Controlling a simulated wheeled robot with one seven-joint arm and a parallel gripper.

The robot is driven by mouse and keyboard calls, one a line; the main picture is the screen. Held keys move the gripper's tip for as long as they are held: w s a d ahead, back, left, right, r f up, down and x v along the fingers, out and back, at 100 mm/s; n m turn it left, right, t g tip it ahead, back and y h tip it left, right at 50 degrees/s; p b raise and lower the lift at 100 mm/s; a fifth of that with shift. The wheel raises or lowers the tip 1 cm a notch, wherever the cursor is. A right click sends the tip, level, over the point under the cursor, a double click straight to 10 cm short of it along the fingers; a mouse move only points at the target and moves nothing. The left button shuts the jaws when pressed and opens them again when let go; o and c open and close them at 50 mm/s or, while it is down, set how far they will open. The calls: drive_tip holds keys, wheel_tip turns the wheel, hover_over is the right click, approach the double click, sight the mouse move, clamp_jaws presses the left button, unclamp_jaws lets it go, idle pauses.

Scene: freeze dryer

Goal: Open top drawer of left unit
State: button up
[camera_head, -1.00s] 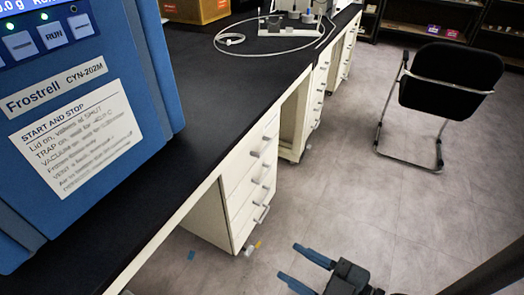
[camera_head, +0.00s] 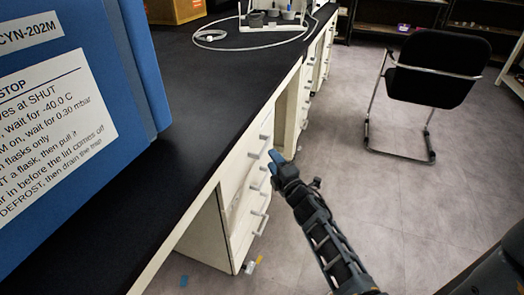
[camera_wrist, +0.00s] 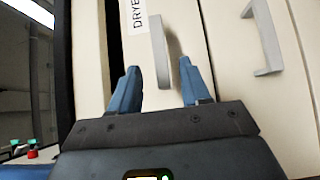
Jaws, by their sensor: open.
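The left unit (camera_head: 229,205) is a cream drawer cabinet under the black bench, with grey bar handles on its front. In the wrist view, the top drawer (camera_wrist: 183,15) bears a partly visible label starting "DRYE" and a grey handle (camera_wrist: 158,45). My gripper (camera_head: 271,161) is at the upper part of the unit's front. In the wrist view, my gripper (camera_wrist: 158,75) is open, with one blue finger on each side of the top handle's near end. No clear contact with the handle shows. A dark gap runs beside the top drawer's upper edge; I cannot tell whether the drawer is ajar.
A second drawer's handle (camera_wrist: 265,40) lies right of the top one in the wrist view. The black bench top (camera_head: 190,110) overhangs above, carrying a blue freeze dryer (camera_head: 60,120). A black chair (camera_head: 440,75) stands at the right, with open floor between.

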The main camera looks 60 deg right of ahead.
sight(265, 149)
drive_tip(key=shift+b+x, duration=0.5)
drive_tip(key=shift+x, duration=3.45)
drive_tip(key=shift+c, duration=0.5)
clamp_jaws()
